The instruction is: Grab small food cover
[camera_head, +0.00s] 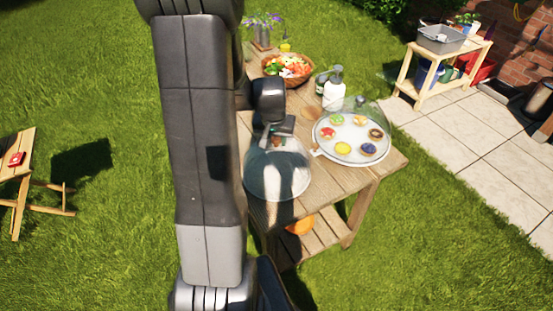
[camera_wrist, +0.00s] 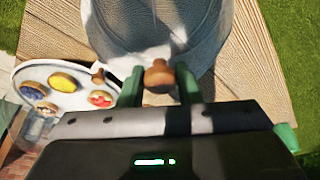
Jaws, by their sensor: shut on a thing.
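The small food cover (camera_head: 280,178) is a clear mesh-like dome with a brown wooden knob, near the front left of the wooden table (camera_head: 330,190). In the wrist view the cover (camera_wrist: 165,25) fills the top middle, and its knob sits between the green fingers of my gripper (camera_wrist: 159,84). My gripper (camera_head: 277,140) is shut on the knob from above. I cannot tell whether the cover's rim touches the table.
A round tray of tarts (camera_head: 323,146) under a clear cover stands close on the right. Behind are a pump bottle (camera_head: 334,94), a salad bowl (camera_head: 289,68) and a flower pot (camera_head: 262,38). A side table (camera_head: 445,58) stands at the back right.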

